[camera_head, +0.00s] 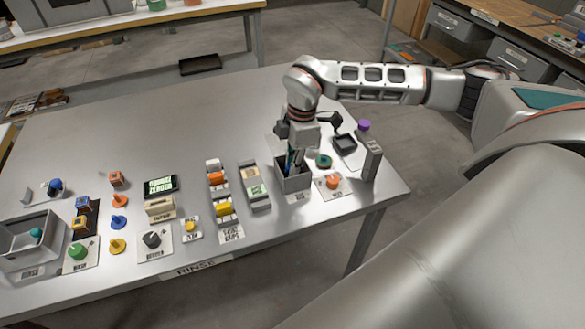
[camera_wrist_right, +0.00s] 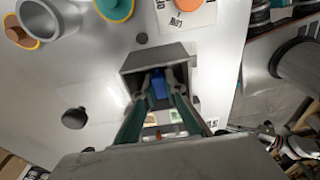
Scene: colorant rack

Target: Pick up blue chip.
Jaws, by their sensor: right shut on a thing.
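My right gripper (camera_head: 292,165) points down into a grey open-topped bin (camera_head: 296,184) near the right end of the table. In the right wrist view the fingers (camera_wrist_right: 160,88) reach into the bin (camera_wrist_right: 133,84) and are shut on a small blue piece, the blue chip (camera_wrist_right: 158,90). The chip sits between the two fingertips, still within the bin's walls. In the head view the arm and bin hide the chip. My left gripper is not in view.
Racks of coloured blocks (camera_head: 217,180) stand to the left.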

